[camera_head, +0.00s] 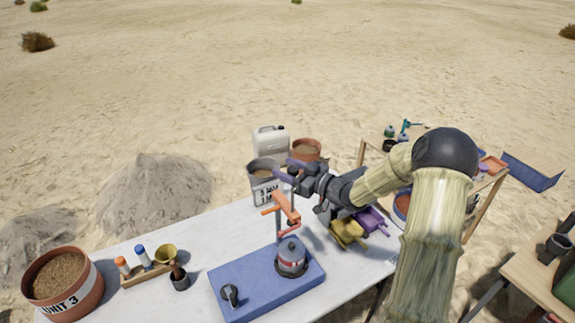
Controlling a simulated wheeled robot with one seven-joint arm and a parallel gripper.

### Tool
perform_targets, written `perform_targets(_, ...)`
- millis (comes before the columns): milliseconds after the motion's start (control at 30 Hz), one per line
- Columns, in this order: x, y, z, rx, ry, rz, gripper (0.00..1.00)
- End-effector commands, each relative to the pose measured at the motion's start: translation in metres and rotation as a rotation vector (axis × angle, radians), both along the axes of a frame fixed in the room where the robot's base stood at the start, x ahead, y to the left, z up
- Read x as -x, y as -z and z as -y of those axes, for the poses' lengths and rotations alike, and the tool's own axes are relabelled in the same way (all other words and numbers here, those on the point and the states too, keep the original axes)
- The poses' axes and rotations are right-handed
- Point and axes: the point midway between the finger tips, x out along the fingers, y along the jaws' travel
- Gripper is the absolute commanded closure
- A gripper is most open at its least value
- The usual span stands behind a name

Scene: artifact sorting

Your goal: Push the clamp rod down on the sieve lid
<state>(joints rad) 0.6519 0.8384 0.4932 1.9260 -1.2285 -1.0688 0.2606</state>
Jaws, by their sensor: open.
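The blue shaker base (240,283) lies on the white table. A small grey sieve with a dark lid (291,246) and a red band stands on the right part of the base. An orange clamp arm (286,206) on a post is above and slightly left of the lid, with a red piece under it. I cannot tell whether the clamp rod touches the lid. My gripper (285,172) is open, with its two grey fingers pointing left just above the top of the clamp. Nothing shows between the fingers. A black knob (230,295) is at the base's front left.
A labelled bucket (262,190) stands close behind the clamp, near my gripper. A white jerrycan (271,142) and a terracotta pot (306,150) are further back. Yellow (347,233) and purple (371,220) scoops lie below my arm. The UNIT 3 pot (62,284) stands at left.

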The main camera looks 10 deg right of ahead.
Motion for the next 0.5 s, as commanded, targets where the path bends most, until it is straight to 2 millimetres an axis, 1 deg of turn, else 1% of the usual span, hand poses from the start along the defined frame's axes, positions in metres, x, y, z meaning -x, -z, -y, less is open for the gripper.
perform_targets(300, -0.0024, 0.0008, -0.0018, 0.001, 0.002, -0.001, 0.48)
perform_targets(467, -0.0024, 0.0007, -0.0016, 0.001, 0.002, -0.001, 0.79)
perform_targets(500, -0.0023, 0.0007, -0.0015, 0.001, 0.002, -0.001, 0.87)
